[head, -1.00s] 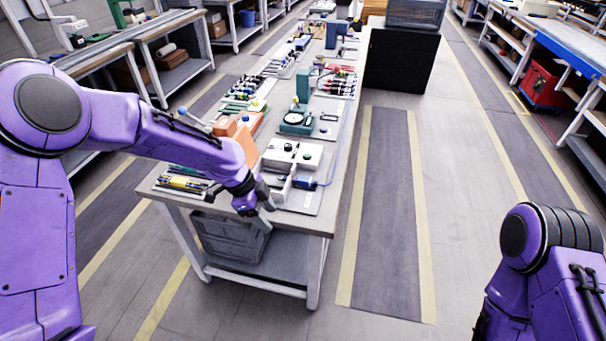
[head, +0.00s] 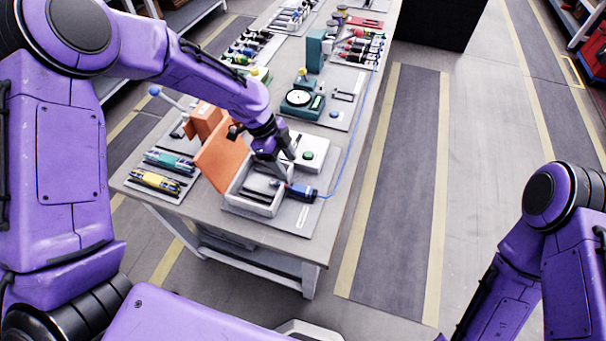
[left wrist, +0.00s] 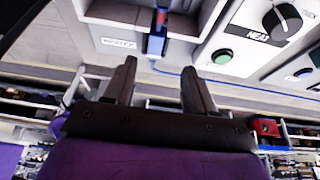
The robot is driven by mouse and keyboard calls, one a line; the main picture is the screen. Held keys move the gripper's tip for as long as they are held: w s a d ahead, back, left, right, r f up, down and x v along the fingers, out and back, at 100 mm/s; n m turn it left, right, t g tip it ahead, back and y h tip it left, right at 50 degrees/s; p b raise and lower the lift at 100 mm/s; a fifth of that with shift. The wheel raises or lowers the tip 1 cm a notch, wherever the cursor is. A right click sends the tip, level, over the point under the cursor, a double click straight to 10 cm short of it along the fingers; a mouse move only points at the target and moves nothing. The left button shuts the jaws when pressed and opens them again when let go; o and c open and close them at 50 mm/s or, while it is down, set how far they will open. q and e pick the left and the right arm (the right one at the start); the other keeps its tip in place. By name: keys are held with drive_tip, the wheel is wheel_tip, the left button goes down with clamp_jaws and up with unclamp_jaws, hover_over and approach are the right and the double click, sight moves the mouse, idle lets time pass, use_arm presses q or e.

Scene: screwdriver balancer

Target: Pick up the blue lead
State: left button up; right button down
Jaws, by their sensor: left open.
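A blue lead with a thick blue handle (head: 300,191) lies at the front right of a grey tray, its thin cord running right and back along the table edge. In the left wrist view the blue handle (left wrist: 156,44) shows upright in the picture, just beyond and between my fingertips. My left gripper (head: 283,172) is over the tray, close to the handle. It is open and empty, with both fingers apart in the left wrist view (left wrist: 158,72). Contact with the handle cannot be told. My right arm shows at lower right, but its gripper is out of frame.
The grey tray (head: 238,197) with dark items stands beside a white box with a green button (head: 309,155). An orange block (head: 222,160) stands left of it. Yellow and teal tools (head: 156,181) lie at front left. A green gauge stand (head: 301,104) is behind. The floor at right is clear.

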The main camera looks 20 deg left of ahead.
sight(300, 187)
use_arm(q)
drive_tip(key=f, duration=0.1)
drive_tip(key=s+d+f+p, duration=0.1)
drive_tip(key=s+d+f, duration=0.1)
drive_tip(key=shift+s+d+f, duration=0.1)
drive_tip(key=shift+f, duration=0.2)
drive_tip(key=f, duration=0.1)
drive_tip(key=w+d+f+p, duration=0.1)
drive_tip(key=f, duration=0.1)
drive_tip(key=f+p, duration=0.1)
drive_tip(key=shift+w+d+f, duration=0.25)
drive_tip(key=shift+w+d, duration=0.05)
drive_tip(key=shift+w, duration=0.05)
drive_tip(key=shift+s+f, duration=0.1)
drive_tip(key=shift+f, duration=0.05)
drive_tip(key=shift+s, duration=0.25)
drive_tip(key=shift+w, duration=0.1)
clamp_jaws()
use_arm(e)
drive_tip(key=r, duration=0.1)
drive_tip(key=s+r, duration=0.1)
drive_tip(key=r, duration=0.1)
drive_tip(key=shift+s+r, duration=0.2)
drive_tip(key=shift+r, duration=0.05)
